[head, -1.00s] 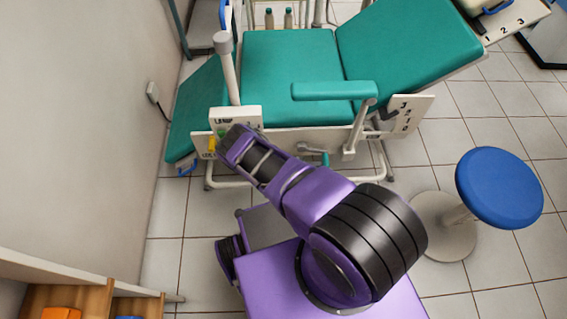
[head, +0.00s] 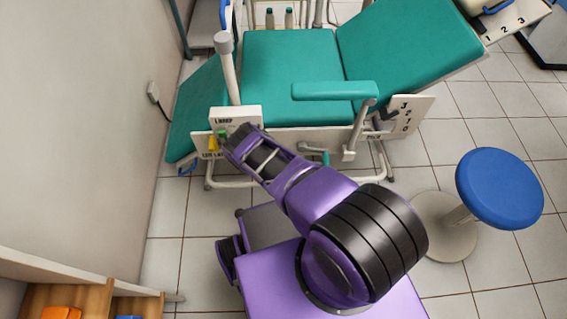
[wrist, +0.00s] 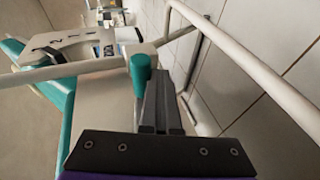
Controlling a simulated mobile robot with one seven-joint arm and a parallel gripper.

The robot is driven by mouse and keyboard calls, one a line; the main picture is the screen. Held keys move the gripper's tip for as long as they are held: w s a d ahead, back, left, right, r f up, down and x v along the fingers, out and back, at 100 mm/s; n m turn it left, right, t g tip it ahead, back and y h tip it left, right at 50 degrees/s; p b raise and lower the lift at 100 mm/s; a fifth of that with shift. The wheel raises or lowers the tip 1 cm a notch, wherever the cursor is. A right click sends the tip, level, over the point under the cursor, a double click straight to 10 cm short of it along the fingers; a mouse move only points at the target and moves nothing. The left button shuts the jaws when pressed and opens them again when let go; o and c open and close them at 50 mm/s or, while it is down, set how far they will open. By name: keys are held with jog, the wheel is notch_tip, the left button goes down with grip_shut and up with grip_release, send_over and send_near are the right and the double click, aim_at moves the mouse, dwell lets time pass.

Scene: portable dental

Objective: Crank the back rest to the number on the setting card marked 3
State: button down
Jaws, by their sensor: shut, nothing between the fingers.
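The teal dental chair's back rest (head: 405,45) slopes up to the right in the head view. A white number plate (head: 412,112) with a dark pointer is by its hinge; I cannot read the pointed number surely. The card strip (head: 520,22) marked 1, 2, 3 is at the top right; any setting numbers are unreadable. A crank with a teal grip (head: 325,157) is under the seat's near side. In the wrist view my gripper (wrist: 160,100) is shut and empty, with a teal handle (wrist: 140,70) close beside its fingers; contact is unclear. My fingers are not distinguishable in the head view.
A white panel (head: 236,117) with a green button and yellow lever (head: 212,143) is beside my arm. The armrest (head: 333,90) overhangs the crank side. White frame tubes (wrist: 255,75) run close to my gripper. A blue stool (head: 498,188) stands at right on clear tiles.

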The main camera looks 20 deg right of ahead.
jog(key=shift+d+r+h, duration=0.1)
jog(key=shift+r+h, duration=0.15)
jog(key=shift+h, duration=0.15)
dwell(4.4)
dwell(0.7)
jog(key=v, duration=1.7)
jog(key=shift+a, duration=0.2)
jog(key=shift+w+r, duration=0.1)
jog(key=shift+w, duration=0.05)
